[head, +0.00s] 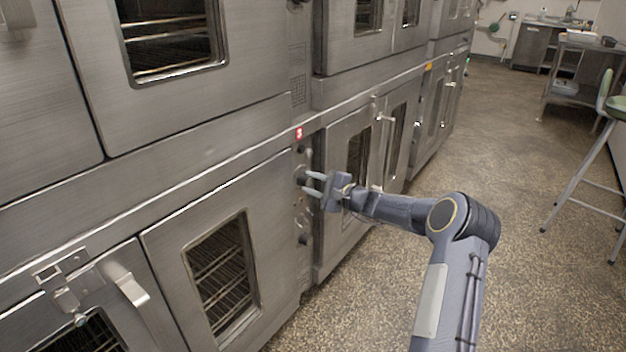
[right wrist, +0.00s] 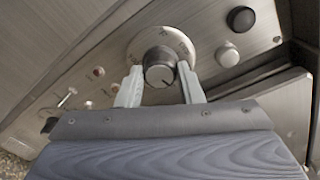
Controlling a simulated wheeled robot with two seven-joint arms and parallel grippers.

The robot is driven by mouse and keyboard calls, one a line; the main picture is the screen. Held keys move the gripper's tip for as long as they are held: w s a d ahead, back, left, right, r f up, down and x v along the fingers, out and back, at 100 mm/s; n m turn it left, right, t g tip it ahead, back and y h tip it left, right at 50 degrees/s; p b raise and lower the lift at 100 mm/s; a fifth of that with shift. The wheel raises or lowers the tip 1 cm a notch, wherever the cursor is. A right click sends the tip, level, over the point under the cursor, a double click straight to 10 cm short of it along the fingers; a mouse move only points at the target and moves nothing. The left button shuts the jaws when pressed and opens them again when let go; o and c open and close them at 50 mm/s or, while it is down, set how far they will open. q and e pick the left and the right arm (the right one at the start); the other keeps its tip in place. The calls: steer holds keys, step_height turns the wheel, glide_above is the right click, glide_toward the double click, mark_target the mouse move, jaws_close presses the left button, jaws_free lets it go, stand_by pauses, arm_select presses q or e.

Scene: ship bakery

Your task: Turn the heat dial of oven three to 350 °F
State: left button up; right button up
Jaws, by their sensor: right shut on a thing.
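The heat dial (right wrist: 159,64) is a round dark knob with a pale face and a pointer line, in front of a light round scale plate (right wrist: 150,36) on the oven's control panel. My right gripper (right wrist: 160,72) has one finger on each side of the dial and is shut on it. In the head view my right gripper (head: 308,183) reaches the narrow control panel beside the lower oven door, and its fingers largely hide the dial. A red label with a white 3 (head: 299,134) is above the panel. The scale numbers are too small to read surely. My left gripper is not in view.
The oven door (head: 222,275) to the left is closed, as are neighbouring doors (head: 358,150). Open floor (head: 500,150) lies to the right, with a stool (head: 590,160) at the edge.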

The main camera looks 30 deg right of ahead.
steer(key=m+p, duration=0.4)
steer(key=m, duration=0.2)
steer(key=shift+r+p, duration=0.15)
steer(key=shift+p, duration=0.25)
steer(key=shift+d+f+m+y+p, duration=0.15)
steer(key=shift+m+y+p, duration=0.25)
steer(key=shift+m+p, duration=1.45)
steer(key=shift+f+m+b, duration=0.1)
steer(key=shift+m+b, duration=0.25)
steer(key=shift+m, duration=0.2)
steer(key=o, duration=1)
steer(key=shift+c, duration=0.2)
steer(key=v, duration=0.7)
steer(key=shift+s+p, duration=0.35)
steer(key=shift+p, duration=0.05)
steer(key=shift+d, duration=0.15)
